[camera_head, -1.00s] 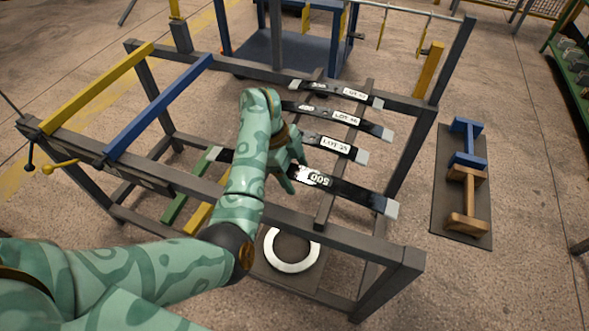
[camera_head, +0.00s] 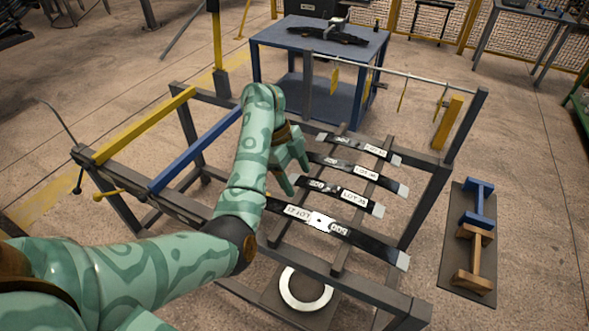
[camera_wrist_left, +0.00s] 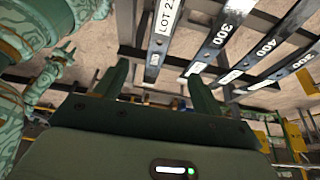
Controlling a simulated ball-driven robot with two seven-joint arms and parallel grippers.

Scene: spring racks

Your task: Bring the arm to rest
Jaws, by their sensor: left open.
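My left gripper (camera_head: 292,168) is open and empty above the rack, over the left ends of the dark labelled spring bars. In the left wrist view its two fingers (camera_wrist_left: 160,90) stand apart with nothing between them. The nearest bar (camera_head: 370,240) carries LOT and 500 labels and a white patch. Three more bars (camera_head: 345,195) lie behind it on the rack's crosspieces. My left arm comes in from the lower left and hides part of the rack. My right gripper is not seen in the head view.
The grey rack frame (camera_head: 355,287) has a yellow rail (camera_head: 145,124) and a blue rail (camera_head: 195,150) at left. A white ring (camera_head: 306,304) lies below. A dark board (camera_head: 452,262) with blue and wooden stands is at right. A blue table (camera_head: 320,47) stands behind.

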